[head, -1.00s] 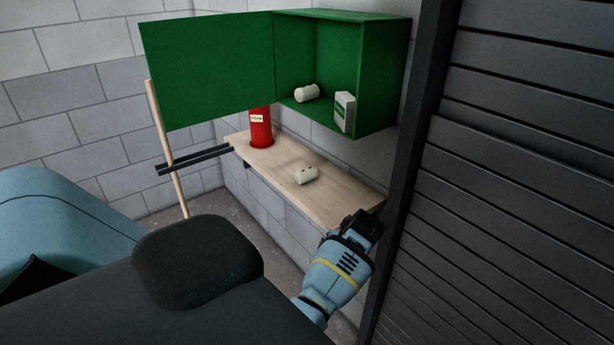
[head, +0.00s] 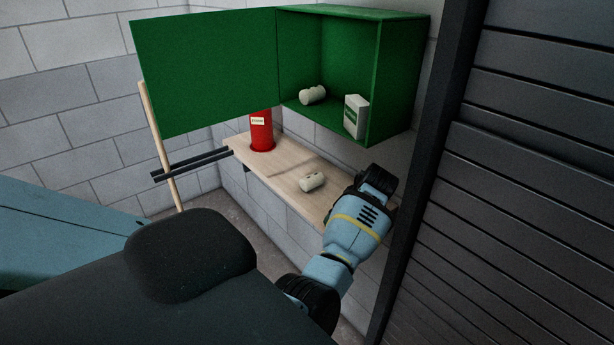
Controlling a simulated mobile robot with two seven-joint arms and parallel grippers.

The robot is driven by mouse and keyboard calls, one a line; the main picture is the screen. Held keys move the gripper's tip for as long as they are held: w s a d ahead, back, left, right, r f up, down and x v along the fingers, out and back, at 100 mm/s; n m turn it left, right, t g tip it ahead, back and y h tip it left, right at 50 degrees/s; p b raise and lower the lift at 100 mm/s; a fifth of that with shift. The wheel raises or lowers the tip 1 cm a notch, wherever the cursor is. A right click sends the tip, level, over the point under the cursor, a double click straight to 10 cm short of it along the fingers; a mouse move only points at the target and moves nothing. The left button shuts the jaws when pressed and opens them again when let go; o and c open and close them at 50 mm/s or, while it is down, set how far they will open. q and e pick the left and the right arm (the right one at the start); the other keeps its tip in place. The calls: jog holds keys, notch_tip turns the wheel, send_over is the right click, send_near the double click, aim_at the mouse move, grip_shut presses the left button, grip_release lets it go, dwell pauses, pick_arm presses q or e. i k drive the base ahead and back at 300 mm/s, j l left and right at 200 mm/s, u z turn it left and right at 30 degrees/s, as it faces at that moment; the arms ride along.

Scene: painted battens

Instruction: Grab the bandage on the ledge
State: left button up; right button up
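The bandage (head: 312,182) is a small off-white roll lying on its side on the pale wooden ledge (head: 283,176), under the green cabinet. A similar roll (head: 312,95) lies inside the cabinet. My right gripper (head: 378,182) is over the near right end of the ledge, to the right of the bandage and apart from it. I see it from behind, and its fingertips are too dark and hidden to show whether they are open. My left gripper is not in view.
The open green cabinet (head: 395,80) holds a white and green box (head: 356,116); its door (head: 205,70) swings out left. A red cylinder (head: 261,133) stands on the ledge's far end. A wooden pole (head: 160,140) and dark bars (head: 190,163) are left; a dark slatted panel (head: 520,190) is right.

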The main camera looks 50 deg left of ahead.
aim_at(310, 182)
jog(key=j, duration=0.65)
jog(key=i+j, duration=0.1)
jog(key=j, duration=0.55)
